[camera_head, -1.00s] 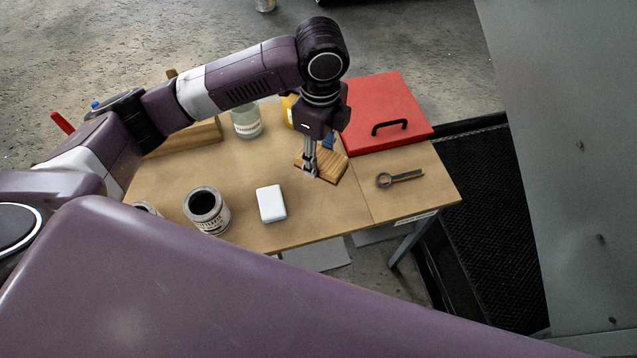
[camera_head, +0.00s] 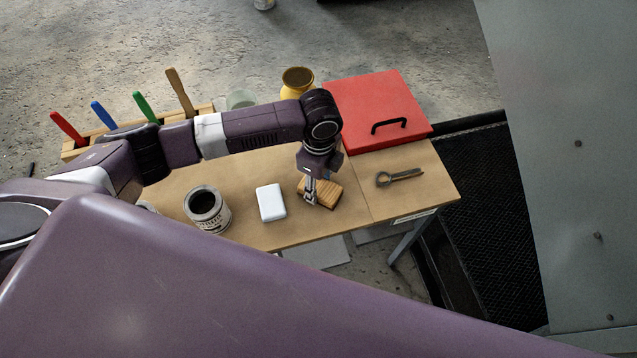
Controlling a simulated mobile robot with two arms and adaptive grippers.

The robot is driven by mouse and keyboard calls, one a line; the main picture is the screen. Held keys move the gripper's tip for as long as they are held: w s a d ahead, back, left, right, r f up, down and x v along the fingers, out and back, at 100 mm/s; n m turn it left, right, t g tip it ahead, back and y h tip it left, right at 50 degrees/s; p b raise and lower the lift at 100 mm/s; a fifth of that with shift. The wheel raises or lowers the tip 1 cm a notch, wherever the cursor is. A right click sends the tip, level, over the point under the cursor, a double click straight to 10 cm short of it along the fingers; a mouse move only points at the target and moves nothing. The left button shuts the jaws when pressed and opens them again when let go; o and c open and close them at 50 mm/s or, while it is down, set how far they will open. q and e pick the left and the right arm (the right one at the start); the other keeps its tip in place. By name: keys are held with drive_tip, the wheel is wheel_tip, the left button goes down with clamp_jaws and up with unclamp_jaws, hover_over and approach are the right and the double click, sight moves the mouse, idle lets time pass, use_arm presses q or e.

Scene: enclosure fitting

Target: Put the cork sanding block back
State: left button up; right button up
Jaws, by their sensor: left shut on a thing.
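The cork sanding block (camera_head: 326,192) is a small brown block with streaks, on or just above the wooden table (camera_head: 350,214), left of the table's seam. Whether it touches the tabletop is hard to tell. My left gripper (camera_head: 311,198) points down at the block's left side and is shut on it. The fingers cover part of that side. My right gripper is not in view.
A white block (camera_head: 271,203) and an open tin (camera_head: 208,210) stand left of the gripper. A red lid with black handle (camera_head: 372,105) and a metal key-like tool (camera_head: 400,177) lie right. Behind my arm are a yellow pot (camera_head: 297,82), a glass jar (camera_head: 240,98) and a tool rack (camera_head: 72,153).

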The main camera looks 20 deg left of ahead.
sight(319, 186)
use_arm(q)
drive_tip(key=o, duration=0.7)
drive_tip(key=shift+c, duration=0.2)
drive_tip(key=o, duration=0.4)
drive_tip(key=shift+c, duration=0.2)
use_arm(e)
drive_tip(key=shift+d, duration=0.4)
use_arm(q)
drive_tip(key=shift+r, duration=0.1)
wheel_tip(319, 186, up, 12)
drive_tip(key=shift+b, duration=0.35)
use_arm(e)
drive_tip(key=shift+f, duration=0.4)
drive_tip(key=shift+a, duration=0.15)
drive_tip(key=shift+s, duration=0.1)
